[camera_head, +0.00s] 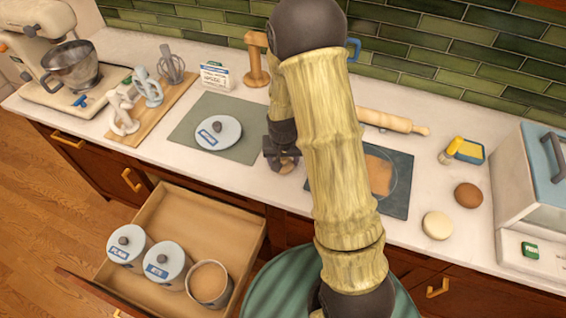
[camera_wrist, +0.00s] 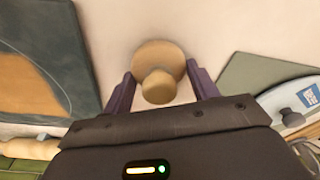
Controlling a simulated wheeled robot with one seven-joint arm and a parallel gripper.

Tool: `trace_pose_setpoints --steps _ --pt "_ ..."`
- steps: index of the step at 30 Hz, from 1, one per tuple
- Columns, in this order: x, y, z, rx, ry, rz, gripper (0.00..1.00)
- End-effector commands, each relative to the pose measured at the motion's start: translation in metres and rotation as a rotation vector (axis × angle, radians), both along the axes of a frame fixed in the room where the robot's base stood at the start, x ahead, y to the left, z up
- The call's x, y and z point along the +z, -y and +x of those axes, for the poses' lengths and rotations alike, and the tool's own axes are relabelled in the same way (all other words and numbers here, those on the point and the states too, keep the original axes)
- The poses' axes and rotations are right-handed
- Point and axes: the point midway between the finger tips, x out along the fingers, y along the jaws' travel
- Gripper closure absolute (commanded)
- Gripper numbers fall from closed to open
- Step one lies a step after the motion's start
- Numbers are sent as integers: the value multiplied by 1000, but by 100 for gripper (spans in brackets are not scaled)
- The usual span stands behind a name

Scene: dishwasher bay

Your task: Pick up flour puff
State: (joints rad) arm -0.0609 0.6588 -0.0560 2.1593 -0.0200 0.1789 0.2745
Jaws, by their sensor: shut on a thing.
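The flour puff, a tan round disc with a wooden knob, sits between my jaws in the wrist view (camera_wrist: 157,60). In the head view my gripper (camera_head: 283,157) is low over the white counter, between the green mat and the dark board. Only a small part of the puff (camera_head: 289,165) shows there, under the fingers. I cannot tell whether it still touches the counter.
A blue-and-white lid (camera_head: 218,133) lies on the green mat (camera_head: 186,131) to the left. A dark board (camera_head: 398,190) with flour-coloured dough is to the right, partly behind my arm. An open drawer (camera_head: 190,205) holds several canisters. A rolling pin (camera_head: 392,121) lies behind.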

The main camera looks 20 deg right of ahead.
Motion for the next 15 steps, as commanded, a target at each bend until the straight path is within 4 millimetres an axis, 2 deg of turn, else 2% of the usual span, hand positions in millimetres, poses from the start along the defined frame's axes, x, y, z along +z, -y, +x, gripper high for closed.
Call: trace_pose_setpoints --steps 8,15 --pt "5 -1 1 1 2 0 68" --pt "34 0 1 0 6 1 68"
